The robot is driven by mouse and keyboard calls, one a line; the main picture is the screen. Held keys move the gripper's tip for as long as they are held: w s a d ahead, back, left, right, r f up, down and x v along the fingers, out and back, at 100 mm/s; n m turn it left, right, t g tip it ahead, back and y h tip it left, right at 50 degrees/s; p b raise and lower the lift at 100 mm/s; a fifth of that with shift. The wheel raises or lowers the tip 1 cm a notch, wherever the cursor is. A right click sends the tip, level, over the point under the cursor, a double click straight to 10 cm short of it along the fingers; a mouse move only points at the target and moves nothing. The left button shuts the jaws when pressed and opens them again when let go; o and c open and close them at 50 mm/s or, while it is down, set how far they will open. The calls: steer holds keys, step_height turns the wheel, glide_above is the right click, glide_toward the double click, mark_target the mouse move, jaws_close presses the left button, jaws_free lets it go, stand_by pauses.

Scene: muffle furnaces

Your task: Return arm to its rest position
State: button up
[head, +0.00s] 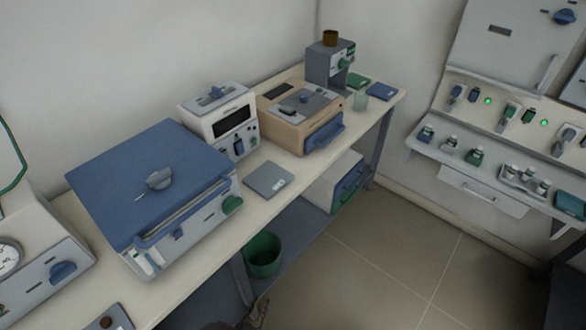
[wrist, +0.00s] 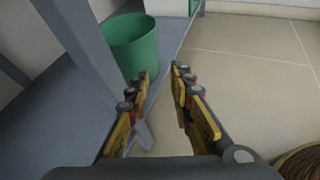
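My gripper (wrist: 159,78) shows in the wrist view with its two yellow-and-dark fingers apart and nothing between them. It points down past the bench's grey-blue lower shelf toward the tiled floor. In the head view, only a small part of what looks like my gripper (head: 262,312) shows at the bottom edge, below the bench. A blue-lidded furnace (head: 150,175) stands on the bench with its lid down. A tan furnace (head: 300,118) with a blue handle stands farther back.
A green bin (wrist: 132,45) stands on the lower shelf close to my fingers, beside a bench leg (wrist: 82,50). The bench top (head: 235,215) holds a grey plate (head: 269,179) and a white instrument (head: 218,118). The floor (head: 400,260) to the right is clear.

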steer(key=s+d+r+m+g+h, duration=0.2)
steer(key=s+d, duration=0.1)
steer(key=d, duration=0.2)
steer(key=s+d+r+m+g+h, duration=0.1)
steer(key=s+d+r+m+h, duration=0.15)
steer(key=d, duration=0.25)
steer(key=s+d+r+m+g+y+p, duration=0.2)
steer(key=r+m+g, duration=0.5)
steer(key=r, duration=1.2)
steer(key=d+r+m+g+y, duration=0.2)
steer(key=d+r+m+g, duration=0.2)
steer(key=r+m, duration=1.1)
steer(key=s+d+r+m+t+y, duration=0.1)
steer(key=d+r+t, duration=0.1)
steer(key=d+r, duration=0.3)
steer(key=s+d+r+m+t+y, duration=0.1)
steer(key=d+r, duration=0.4)
steer(key=r, duration=0.9)
steer(key=s+d+r+m+t+y+p, duration=0.1)
steer(key=d+r, duration=0.4)
steer(key=r, duration=0.5)
steer(key=m+t+y, duration=0.1)
steer(key=m+t, duration=0.1)
steer(key=shift+d+t, duration=0.4)
